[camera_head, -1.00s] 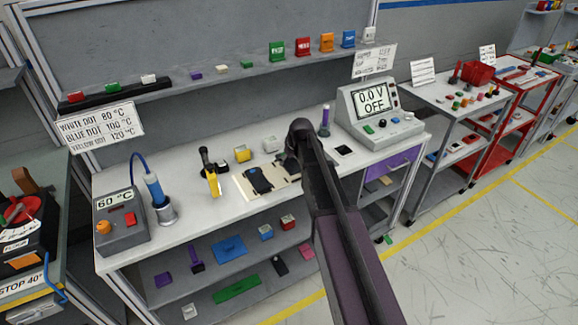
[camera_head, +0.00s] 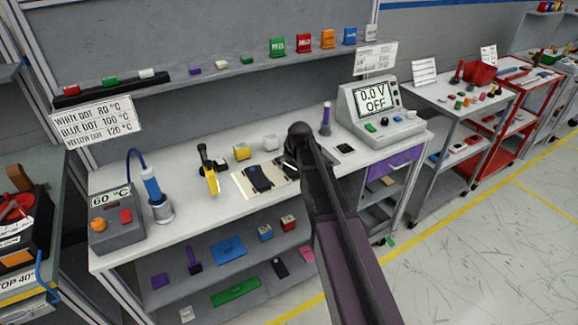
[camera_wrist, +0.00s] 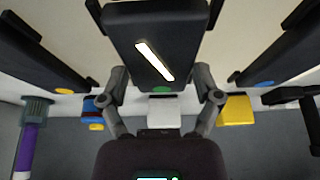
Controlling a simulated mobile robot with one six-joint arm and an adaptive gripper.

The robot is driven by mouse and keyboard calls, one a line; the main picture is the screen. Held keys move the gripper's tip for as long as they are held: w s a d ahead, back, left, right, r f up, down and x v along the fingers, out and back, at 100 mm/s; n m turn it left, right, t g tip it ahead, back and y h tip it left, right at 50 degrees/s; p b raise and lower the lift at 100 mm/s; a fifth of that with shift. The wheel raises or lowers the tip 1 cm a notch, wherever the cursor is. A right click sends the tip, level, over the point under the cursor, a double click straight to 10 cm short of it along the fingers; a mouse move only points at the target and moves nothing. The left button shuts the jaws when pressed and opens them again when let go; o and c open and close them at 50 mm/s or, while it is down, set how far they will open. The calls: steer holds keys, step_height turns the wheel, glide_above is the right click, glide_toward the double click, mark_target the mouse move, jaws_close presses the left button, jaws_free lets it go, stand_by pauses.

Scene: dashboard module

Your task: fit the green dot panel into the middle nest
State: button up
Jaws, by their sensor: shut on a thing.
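In the wrist view my gripper (camera_wrist: 161,86) has one finger on each side of a dark panel (camera_wrist: 182,28) with a green dot (camera_wrist: 161,89) and a pale lit slot, and is shut on it.
A yellow-handled tool (camera_head: 212,180), a yellow block (camera_head: 241,151) and a white block (camera_head: 270,142) stand near the board. The voltage unit (camera_head: 375,115) reads 0.0 V OFF at the right. A purple-topped tool (camera_head: 325,120) stands behind my arm.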

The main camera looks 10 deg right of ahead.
mark_target(288, 164)
steer(key=shift+f, duration=0.15)
steer(key=o, duration=1)
steer(key=shift+c, duration=0.2)
steer(key=p+v, duration=0.3)
steer(key=shift+a+r, duration=0.1)
steer(key=shift+r, duration=0.3)
steer(key=p+v, duration=0.8)
steer(key=shift+s+r, duration=0.25)
steer(key=s+a+f+m+g+h, duration=0.1)
steer(key=s+m+g, duration=0.2)
steer(key=s, duration=2.1)
steer(key=shift+s+f+m+g, duration=0.2)
steer(key=shift+m+g, duration=0.1)
steer(key=shift+g, duration=0.3)
steer(key=shift+a, duration=0.1)
